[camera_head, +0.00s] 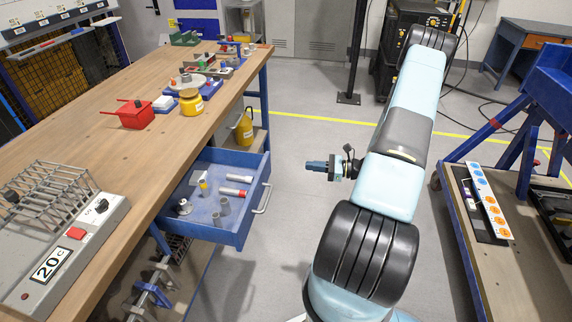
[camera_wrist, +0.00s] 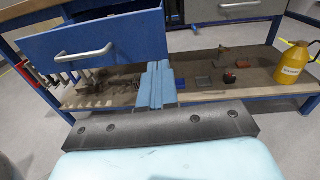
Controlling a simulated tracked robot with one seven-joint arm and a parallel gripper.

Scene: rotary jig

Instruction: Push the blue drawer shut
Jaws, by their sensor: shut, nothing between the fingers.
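The blue drawer (camera_head: 220,215) is pulled out from under the wooden workbench. It holds several small metal parts and two red-and-white cylinders. Its silver handle (camera_head: 263,198) is on the front panel, facing my arm. My gripper (camera_head: 308,165) is to the right of the drawer, apart from it, pointing left. It is shut and empty. In the wrist view the drawer front (camera_wrist: 100,48) with its handle (camera_wrist: 82,52) fills the upper left.
The wooden bench top (camera_head: 165,75) carries a grey heater unit with a rack (camera_head: 60,225), a red box (camera_head: 136,113) and a yellow pot (camera_head: 191,102). A yellow bottle (camera_head: 245,130) stands on the lower shelf. A blue-framed cart (camera_head: 470,235) is at right. The floor beside the drawer is clear.

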